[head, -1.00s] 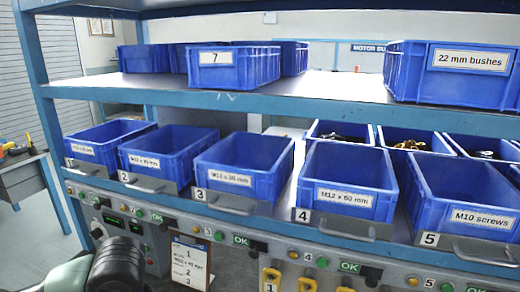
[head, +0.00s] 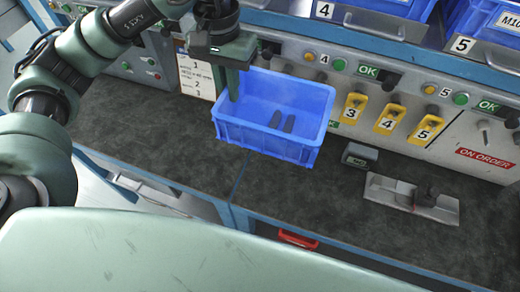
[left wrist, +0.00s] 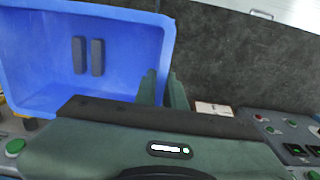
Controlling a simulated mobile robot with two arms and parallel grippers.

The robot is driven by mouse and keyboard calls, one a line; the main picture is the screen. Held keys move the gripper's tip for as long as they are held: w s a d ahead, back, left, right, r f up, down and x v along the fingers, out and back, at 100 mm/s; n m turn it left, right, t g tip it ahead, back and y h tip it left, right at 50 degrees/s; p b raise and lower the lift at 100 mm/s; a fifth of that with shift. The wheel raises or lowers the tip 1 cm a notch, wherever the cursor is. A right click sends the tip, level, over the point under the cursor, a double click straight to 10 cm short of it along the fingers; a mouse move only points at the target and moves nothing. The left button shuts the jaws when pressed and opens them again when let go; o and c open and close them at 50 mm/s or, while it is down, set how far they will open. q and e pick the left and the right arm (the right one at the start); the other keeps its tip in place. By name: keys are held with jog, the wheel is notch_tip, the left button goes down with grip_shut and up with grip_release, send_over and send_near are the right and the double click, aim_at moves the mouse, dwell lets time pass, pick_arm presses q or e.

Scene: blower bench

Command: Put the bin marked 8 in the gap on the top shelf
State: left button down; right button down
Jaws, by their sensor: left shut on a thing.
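A blue open bin (head: 272,144) is at the bench, below the shelf units. It also shows in the left wrist view (left wrist: 120,60). No number can be read on the sides I see, and two dark oblong shapes lie on its floor. My left gripper (head: 233,88) points down and is shut on the bin's left wall. In the left wrist view its two fingers (left wrist: 163,88) straddle that wall. I cannot tell whether the bin touches the bench or hangs just above it. The top shelf and its gap are out of view now. My right gripper is not in view.
The dark bench top (head: 150,150) is mostly clear. A small dark box (head: 359,155) and a metal plate with a dark fitting (head: 412,198) lie to the right. Yellow numbered tags (head: 389,119) hang on the panel behind, under bins 4 and 5. A paper card (head: 196,77) stands behind left.

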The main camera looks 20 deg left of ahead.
pick_arm(q)
notch_tip(320, 180, down, 19)
jog(key=p, duration=0.2)
jog(key=shift+f+p, duration=0.15)
jog(key=shift+p, duration=0.15)
jog(key=shift+f, duration=0.15)
jog(key=shift+f, duration=0.2)
jog(key=c, duration=1.5)
grip_release()
